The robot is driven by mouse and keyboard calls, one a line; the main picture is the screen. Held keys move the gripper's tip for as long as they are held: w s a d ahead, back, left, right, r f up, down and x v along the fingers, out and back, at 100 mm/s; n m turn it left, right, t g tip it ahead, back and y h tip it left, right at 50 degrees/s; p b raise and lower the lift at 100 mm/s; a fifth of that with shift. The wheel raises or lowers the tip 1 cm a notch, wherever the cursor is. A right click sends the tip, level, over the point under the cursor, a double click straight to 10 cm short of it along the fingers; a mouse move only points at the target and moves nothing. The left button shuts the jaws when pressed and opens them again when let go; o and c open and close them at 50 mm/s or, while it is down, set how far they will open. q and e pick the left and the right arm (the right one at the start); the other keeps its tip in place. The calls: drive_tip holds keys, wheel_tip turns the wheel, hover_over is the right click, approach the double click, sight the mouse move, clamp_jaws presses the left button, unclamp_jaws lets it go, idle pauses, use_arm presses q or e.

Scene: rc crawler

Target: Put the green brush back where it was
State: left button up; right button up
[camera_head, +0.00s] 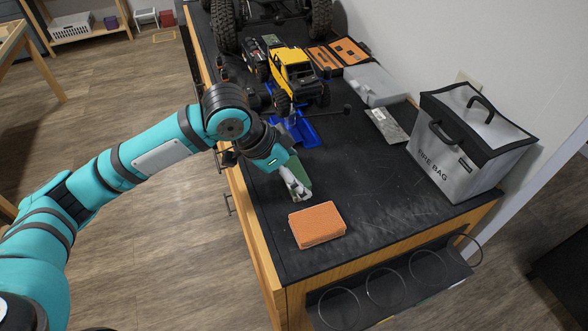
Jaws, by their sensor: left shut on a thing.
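My left arm reaches in from the left over the black bench top, and my left gripper (300,196) points down near the front left of the bench. It is shut on a green thing (301,171), which seems to be the green brush. The wrist and fingers hide much of it, and I cannot tell whether it touches the bench. An orange sponge-like block (317,225) lies just in front of the gripper, apart from it. My right gripper is not in view.
A yellow toy truck (294,76) stands on a blue stand (300,131) behind the gripper. A silver bag (455,150) stands at the right. A grey box (370,84) and orange-and-black cases (338,55) lie toward the wall. The bench's front right is clear. Ring holders (385,288) hang off its front.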

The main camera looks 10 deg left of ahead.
use_arm(q)
drive_tip(key=o, duration=0.9)
drive_tip(key=b+v, duration=0.1)
drive_tip(key=v, duration=1.1)
drive_tip(key=shift+d, duration=0.1)
